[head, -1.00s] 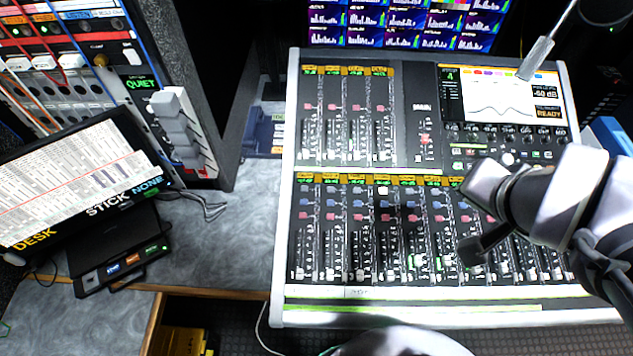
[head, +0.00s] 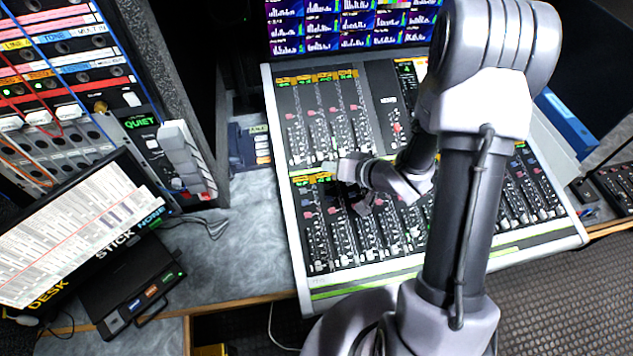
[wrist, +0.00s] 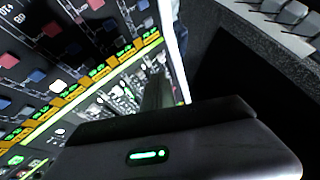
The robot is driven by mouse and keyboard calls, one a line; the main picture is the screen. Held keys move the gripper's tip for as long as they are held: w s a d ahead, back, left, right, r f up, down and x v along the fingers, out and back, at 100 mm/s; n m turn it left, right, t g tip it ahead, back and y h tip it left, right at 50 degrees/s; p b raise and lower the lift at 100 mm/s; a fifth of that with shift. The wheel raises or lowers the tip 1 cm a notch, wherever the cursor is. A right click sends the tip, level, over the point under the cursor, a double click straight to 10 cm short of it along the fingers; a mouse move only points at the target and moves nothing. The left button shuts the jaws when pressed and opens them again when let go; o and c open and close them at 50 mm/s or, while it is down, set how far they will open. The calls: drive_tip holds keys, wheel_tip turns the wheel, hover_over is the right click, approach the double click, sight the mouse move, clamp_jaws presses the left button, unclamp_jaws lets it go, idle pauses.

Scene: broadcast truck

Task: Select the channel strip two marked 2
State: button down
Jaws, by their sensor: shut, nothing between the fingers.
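The mixing console (head: 440,262) fills the middle of the head view, with two banks of channel strips. In the lower bank, the second strip from the left (head: 335,228) shows colored buttons and a fader. Its number is too small to read. My gripper (head: 330,168) is shut and empty over the left part of the console, near the orange and green labels heading the lower bank. Whether it touches the panel cannot be told. It hides some labels and buttons. In the wrist view the dark gripper (wrist: 158,95) stands over the label strip, beside red and blue buttons (wrist: 85,76).
A monitor wall (head: 345,25) stands behind the console. At the left are a patch rack (head: 60,90), a grey lever unit (head: 180,150) and a tilted screen (head: 70,240). My arm covers the console's right part. Bare desk (head: 255,240) lies left of the console.

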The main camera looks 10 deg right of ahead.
drive_tip(key=shift+d, duration=0.1)
drive_tip(key=shift+f, duration=0.1)
drive_tip(key=b, duration=0.8)
hover_over(329, 192)
wheel_tip(329, 192, down, 8)
drive_tip(key=shift+f, duration=0.25)
idle(1.4)
drive_tip(key=shift+f, duration=0.4)
drive_tip(key=shift+f+b, duration=0.3)
drive_tip(key=shift+f, duration=0.1)
idle(0.4)
drive_tip(key=shift+r, duration=0.15)
drive_tip(key=shift+r+p, duration=0.65)
drive_tip(key=shift+p, duration=0.1)
